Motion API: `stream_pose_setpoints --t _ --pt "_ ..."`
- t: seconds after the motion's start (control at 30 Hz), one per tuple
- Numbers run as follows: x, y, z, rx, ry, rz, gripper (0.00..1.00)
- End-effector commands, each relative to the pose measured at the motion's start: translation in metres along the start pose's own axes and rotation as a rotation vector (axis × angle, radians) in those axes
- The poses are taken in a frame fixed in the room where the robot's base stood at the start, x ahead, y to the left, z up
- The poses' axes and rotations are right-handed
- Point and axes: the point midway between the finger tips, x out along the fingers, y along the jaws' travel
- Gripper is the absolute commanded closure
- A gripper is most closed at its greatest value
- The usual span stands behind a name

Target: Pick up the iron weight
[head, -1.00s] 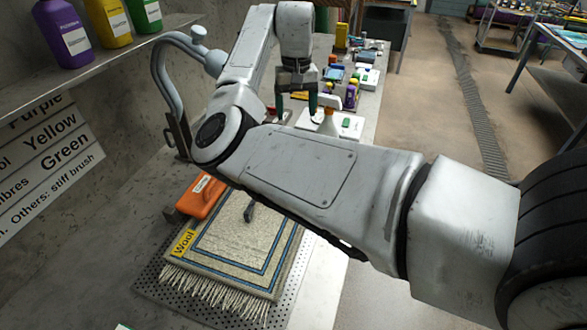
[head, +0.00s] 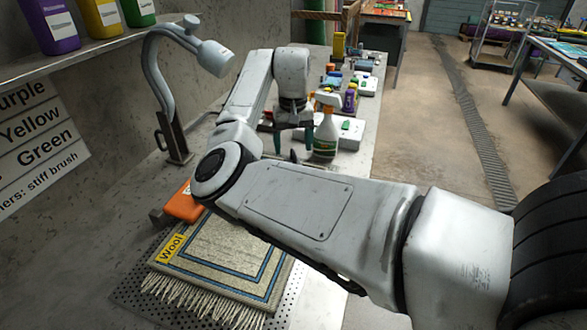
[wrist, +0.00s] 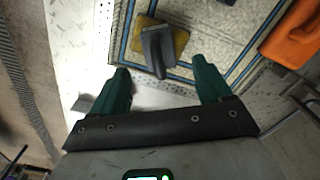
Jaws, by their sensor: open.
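My gripper (head: 294,138) hangs over the bench beyond the rug, its green fingers apart with nothing between them. In the wrist view my gripper (wrist: 161,68) points toward the rug's edge. A grey block-like thing with a raised handle (wrist: 155,50), on a yellow patch or base, lies on the rug just ahead of the fingertips; it looks like the iron weight, though I cannot be sure. A small dark thing (wrist: 228,2) is cut off at the top. My arm hides this part of the rug in the head view.
The cream rug (head: 225,255) with blue stripes lies on a perforated plate. An orange thing (head: 183,206) sits at its left. A bent grey lamp (head: 160,75) rises nearby. A spray bottle (head: 326,135) and white box (head: 350,132) stand close to the gripper. The aisle at right is open.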

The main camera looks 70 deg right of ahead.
Motion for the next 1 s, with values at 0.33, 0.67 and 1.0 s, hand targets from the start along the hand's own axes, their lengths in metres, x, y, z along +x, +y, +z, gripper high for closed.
stream_pose_setpoints --t 0.33,0.67,1.0 --pt "0.03 0.0 0.001 -0.001 -0.001 0.0 0.22" --pt "0.07 0.001 0.002 -0.001 -0.001 0.0 0.22" --pt "0.072 0.001 0.001 0.0 0.001 0.0 0.31"
